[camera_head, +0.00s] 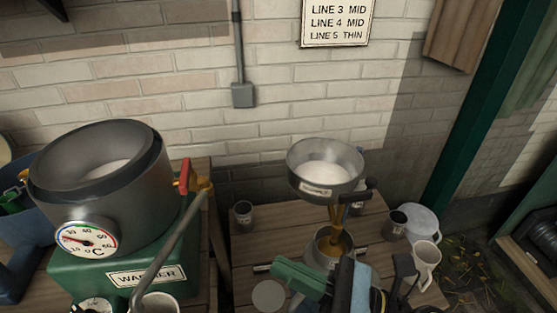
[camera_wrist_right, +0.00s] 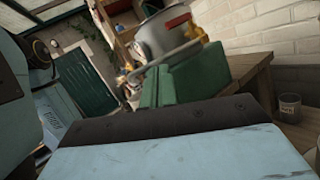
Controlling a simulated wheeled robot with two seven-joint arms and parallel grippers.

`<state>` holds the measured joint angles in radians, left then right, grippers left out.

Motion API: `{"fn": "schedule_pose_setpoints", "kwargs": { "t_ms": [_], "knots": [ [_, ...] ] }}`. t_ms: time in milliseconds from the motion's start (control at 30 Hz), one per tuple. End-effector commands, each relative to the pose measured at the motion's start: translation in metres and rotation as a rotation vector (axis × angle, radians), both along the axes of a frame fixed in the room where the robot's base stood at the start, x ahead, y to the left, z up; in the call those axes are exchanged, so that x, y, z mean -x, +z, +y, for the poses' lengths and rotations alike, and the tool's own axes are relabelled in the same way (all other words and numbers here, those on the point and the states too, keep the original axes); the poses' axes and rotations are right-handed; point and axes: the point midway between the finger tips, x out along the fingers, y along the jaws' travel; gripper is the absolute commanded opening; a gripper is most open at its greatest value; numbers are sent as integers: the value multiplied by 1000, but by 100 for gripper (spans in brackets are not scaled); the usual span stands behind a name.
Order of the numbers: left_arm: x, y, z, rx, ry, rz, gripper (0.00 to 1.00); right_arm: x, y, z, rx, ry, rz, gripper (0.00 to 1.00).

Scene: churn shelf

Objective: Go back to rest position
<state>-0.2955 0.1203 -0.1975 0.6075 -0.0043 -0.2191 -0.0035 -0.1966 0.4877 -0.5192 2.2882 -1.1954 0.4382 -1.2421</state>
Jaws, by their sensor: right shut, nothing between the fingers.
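My right gripper (camera_head: 284,274) is in the lower middle of the head view, above the front of the wooden table. Its green fingers point left and are shut with nothing between them. In the right wrist view the shut green fingers (camera_wrist_right: 178,78) point toward a grey metal vessel in the background. My right arm comes up from the bottom edge of the head view and hides part of the table. I do not see my left gripper in either view.
A grey vat with a dial (camera_head: 92,205) stands on a green warmer (camera_head: 140,276) at left, its tap and pipe reaching right. A pan (camera_head: 326,172) of white contents sits on a stand close behind my gripper. Mugs (camera_head: 426,258) and a dark cup (camera_head: 243,214) stand nearby.

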Motion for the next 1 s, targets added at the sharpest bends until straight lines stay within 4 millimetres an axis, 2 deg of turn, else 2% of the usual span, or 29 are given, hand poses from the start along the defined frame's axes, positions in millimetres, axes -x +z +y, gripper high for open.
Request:
{"fn": "schedule_pose_setpoints", "kwargs": {
  "t_ms": [100, 233, 367, 500, 633, 733, 900, 1000],
  "knots": [
    [-2, 0, -1, 1, 0, -4, 36, -34, 15, -27, -213, -160, 240, 0],
    [-3, 0, -2, 4, 0, -6, 36, -67, 14, -67, -469, -327, 522, 0],
    [-4, 0, -5, 7, 1, -9, 36, -88, -5, -110, -732, -486, 798, 0],
    [-4, 0, -8, 11, 2, -9, 36, -95, -41, -152, -1021, -652, 1088, 0],
    [-4, 0, -8, 12, 2, -9, 36, -85, -84, -182, -1288, -810, 1344, 0],
    [-4, 0, -8, 11, 1, -8, 36, -66, -118, -198, -1493, -940, 1530, 0],
    [-4, 0, -8, 10, 1, -7, 36, -20, -168, -209, -1800, -1171, 1796, 0],
    [-3, 0, -7, 10, 1, -5, 36, 8, -188, -209, -1938, -1302, 1911, 0]
  ]
}}
